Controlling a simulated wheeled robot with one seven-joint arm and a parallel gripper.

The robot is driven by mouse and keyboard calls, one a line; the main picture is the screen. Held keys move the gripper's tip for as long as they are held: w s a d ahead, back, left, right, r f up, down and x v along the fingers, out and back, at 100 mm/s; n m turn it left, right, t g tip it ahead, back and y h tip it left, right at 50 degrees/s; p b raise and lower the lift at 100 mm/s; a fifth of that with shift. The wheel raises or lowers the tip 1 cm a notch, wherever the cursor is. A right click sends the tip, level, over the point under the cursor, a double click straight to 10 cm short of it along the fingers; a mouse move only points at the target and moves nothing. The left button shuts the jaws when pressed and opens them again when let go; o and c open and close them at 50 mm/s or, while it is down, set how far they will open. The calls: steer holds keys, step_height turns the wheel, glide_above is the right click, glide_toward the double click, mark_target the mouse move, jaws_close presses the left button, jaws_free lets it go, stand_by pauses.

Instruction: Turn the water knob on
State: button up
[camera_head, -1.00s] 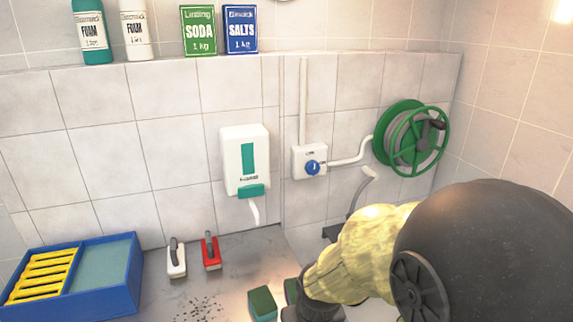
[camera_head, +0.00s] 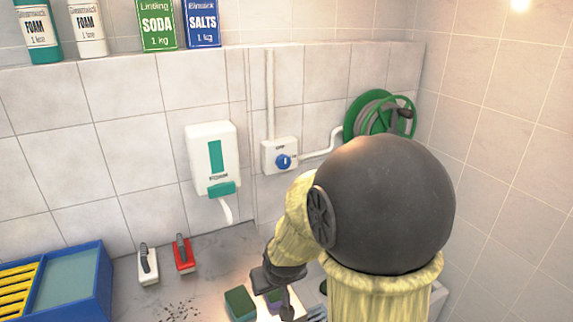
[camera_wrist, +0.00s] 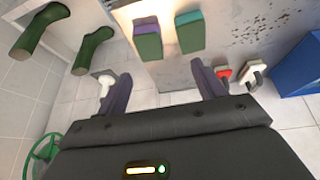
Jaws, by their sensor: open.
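The blue round water knob (camera_head: 283,161) sits on a white box (camera_head: 268,157) fixed to the tiled wall, with white pipes running up and to the right. In the head view my gripper (camera_head: 278,290) is low in front of the counter, below the knob and well apart from it, partly hidden by my arm. In the wrist view my gripper (camera_wrist: 162,88) has its two fingers wide apart with nothing between them. The knob does not show in the wrist view.
A green hose reel (camera_head: 375,118) hangs right of the knob, partly behind my arm. A white dispenser (camera_head: 211,150) hangs left of it. Brushes (camera_head: 182,255), sponges (camera_head: 240,303) and a blue tray (camera_head: 100,285) are on the counter. Green boots (camera_wrist: 45,28) show in the wrist view.

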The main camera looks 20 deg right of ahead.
steer(key=w+d+r+t, duration=0.1)
steer(key=w+d+t, duration=0.2)
steer(key=w+d, duration=0.35)
steer(key=w+d+r+t, duration=0.2)
steer(key=w+d+t, duration=0.15)
steer(key=w, duration=0.65)
steer(key=w+d+r+t, duration=0.2)
steer(key=d+t, duration=0.1)
steer(key=d, duration=0.2)
steer(key=w+d+r+t+y+p, duration=0.1)
steer(key=w+d+r+t, duration=0.1)
steer(key=d, duration=0.4)
steer(key=shift+w+r+t, duration=0.35)
steer(key=shift+w+t, duration=0.2)
steer(key=shift+t, duration=0.1)
steer(key=p, duration=0.7)
glide_toward(285, 163)
steer(key=w, duration=0.8)
steer(key=shift+w, duration=0.4)
steer(key=c, duration=1)
